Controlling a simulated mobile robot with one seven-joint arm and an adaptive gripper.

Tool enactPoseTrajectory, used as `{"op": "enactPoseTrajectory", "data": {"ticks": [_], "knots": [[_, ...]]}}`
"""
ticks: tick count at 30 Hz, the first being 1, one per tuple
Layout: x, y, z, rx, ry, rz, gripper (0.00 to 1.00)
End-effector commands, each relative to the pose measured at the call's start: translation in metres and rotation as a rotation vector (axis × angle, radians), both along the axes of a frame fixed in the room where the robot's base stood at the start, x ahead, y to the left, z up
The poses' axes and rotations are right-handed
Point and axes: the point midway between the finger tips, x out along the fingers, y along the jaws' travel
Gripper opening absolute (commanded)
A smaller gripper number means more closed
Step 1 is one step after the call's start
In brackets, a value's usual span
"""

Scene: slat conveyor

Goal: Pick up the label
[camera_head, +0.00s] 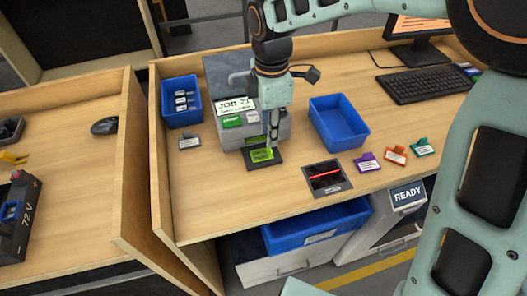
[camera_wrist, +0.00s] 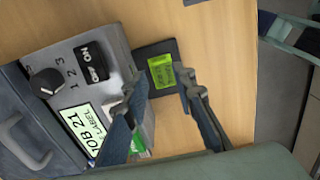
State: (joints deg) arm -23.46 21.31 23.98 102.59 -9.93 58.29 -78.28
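A bright green label (camera_head: 262,154) with dark print lies on a black pad (camera_head: 277,160) at the front of a grey label machine (camera_head: 280,128). The machine's screen (camera_head: 236,107) reads JOB 21. In the wrist view, the label (camera_wrist: 161,72) is at upper centre, with the machine (camera_wrist: 75,75) to its left. My gripper (camera_head: 272,140) points down just above the label. In the wrist view, my gripper (camera_wrist: 163,92) is open, its two fingers apart with the label showing between and just beyond the tips. I cannot tell whether a finger touches it.
A blue bin (camera_head: 197,110) with several small items stands at the left. An empty-looking blue bin (camera_head: 362,144) stands to the right. A scanner plate with a red line (camera_head: 326,189) and purple (camera_head: 366,168), orange (camera_head: 394,157) and green (camera_head: 421,147) tags lie near the front edge.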

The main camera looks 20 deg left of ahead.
Motion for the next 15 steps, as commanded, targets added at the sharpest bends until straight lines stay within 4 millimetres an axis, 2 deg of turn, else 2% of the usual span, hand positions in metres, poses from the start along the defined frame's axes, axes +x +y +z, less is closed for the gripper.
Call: {"op": "enactPoseTrajectory", "data": {"ticks": [5, 12, 15], "knots": [[0.000, -0.001, -0.015, -0.003, 0.002, 0.002, 0.25], [0.000, -0.002, -0.049, -0.001, 0.001, 0.000, 0.25], [0.001, -0.001, -0.055, 0.000, -0.001, 0.001, 0.25]]}}
